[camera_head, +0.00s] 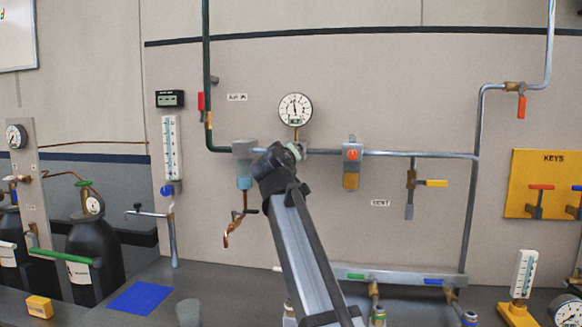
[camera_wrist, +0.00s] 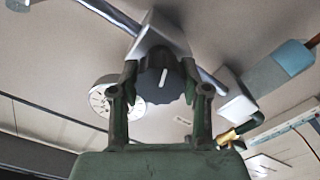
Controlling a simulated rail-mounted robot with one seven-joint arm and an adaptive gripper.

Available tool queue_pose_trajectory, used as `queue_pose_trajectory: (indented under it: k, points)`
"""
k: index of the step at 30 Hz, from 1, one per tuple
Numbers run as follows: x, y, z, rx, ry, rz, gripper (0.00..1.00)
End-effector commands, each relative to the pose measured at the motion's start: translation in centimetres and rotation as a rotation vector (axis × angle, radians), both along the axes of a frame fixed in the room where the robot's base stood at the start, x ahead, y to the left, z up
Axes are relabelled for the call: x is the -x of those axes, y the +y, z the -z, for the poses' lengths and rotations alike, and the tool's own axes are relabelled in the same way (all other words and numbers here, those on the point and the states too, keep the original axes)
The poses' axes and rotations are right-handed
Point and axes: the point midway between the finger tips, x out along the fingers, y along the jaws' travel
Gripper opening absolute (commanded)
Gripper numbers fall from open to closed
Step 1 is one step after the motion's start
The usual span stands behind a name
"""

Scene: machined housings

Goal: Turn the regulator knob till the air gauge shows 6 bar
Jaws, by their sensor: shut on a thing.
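The air gauge (camera_head: 295,109) is a round white dial above the pipe in the head view. Its dark needle points about straight up; the numbers are too small to read. In the wrist view the gauge (camera_wrist: 104,96) shows at a slant, left of the knob. The regulator knob (camera_wrist: 158,88) is dark and ribbed with a white pointer line, below a light grey regulator body (camera_wrist: 156,36). My gripper (camera_wrist: 160,76) is shut on the knob, one green finger on each side. In the head view my gripper (camera_head: 284,156) hides the knob.
The wall pipe (camera_head: 420,154) runs sideways behind my gripper. A grey unit with a pale blue bowl (camera_head: 244,178) hangs close on the left, above a copper hook (camera_head: 233,228). A unit with an orange button (camera_head: 352,155) is on the right. The wall below is partly free.

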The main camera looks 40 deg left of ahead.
Motion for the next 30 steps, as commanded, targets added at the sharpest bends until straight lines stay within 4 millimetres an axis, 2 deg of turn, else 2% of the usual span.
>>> queue_pose_trajectory:
  k: [6,15,30]
  points:
    - [-0.14,0.13,0.12,-0.160,0.084,-0.002,0.11]
    - [-0.12,0.06,-0.14,-0.306,0.164,-0.002,0.11]
    - [-0.12,0.04,-0.32,-0.359,0.192,-0.002,0.11]
